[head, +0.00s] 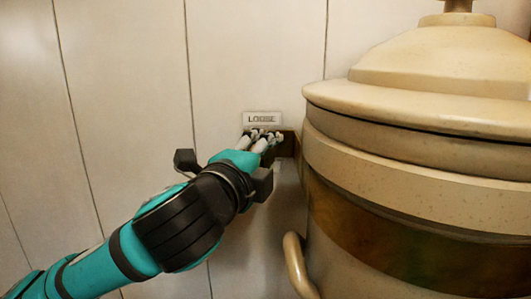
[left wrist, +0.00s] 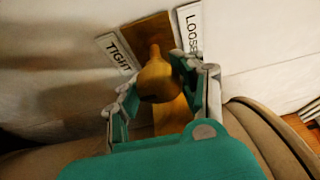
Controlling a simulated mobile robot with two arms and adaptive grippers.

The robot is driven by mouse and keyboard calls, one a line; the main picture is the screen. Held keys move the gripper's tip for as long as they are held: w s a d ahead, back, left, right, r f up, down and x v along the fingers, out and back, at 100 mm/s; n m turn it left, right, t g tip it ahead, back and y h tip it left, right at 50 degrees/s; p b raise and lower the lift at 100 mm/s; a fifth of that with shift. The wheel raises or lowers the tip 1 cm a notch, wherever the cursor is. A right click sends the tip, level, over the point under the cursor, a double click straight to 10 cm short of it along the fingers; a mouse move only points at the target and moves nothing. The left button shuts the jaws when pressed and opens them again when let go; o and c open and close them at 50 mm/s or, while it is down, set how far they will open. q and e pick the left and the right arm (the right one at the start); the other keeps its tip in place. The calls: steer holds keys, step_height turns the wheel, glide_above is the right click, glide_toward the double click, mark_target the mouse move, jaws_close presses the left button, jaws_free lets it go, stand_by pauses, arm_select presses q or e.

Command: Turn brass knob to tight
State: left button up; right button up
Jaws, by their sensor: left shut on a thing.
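The brass knob (left wrist: 158,80) shows in the left wrist view in front of a brass plate (left wrist: 147,32) on the wall. Its narrow tip points up in that view, between the two labels. A TIGHT label (left wrist: 117,52) is left of the plate and a LOOSE label (left wrist: 190,32) is right of it. In the head view the LOOSE label (head: 262,118) is just above my left gripper (head: 264,138). My left gripper (left wrist: 150,92) is shut on the knob, with a finger on either side. In the head view the gripper hides the knob. My right gripper is not in view.
A large cream lidded vessel (head: 415,155) with a brown band stands close to the right of the gripper. A curved cream handle (head: 297,262) is on its lower left. The pale panelled wall (head: 120,100) to the left is clear.

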arm_select(q)
steer(key=shift+d+f, duration=0.1)
steer(key=shift+f, duration=0.3)
steer(key=o, duration=0.8)
steer(key=shift+c, duration=0.2)
steer(key=o, duration=0.4)
steer(key=shift+s+r, duration=0.15)
steer(key=shift+s, duration=0.05)
steer(key=shift+o, duration=0.3)
steer(key=shift+r, duration=0.15)
steer(key=shift+s, duration=0.1)
steer(key=v, duration=0.7)
steer(key=shift+s, duration=0.2)
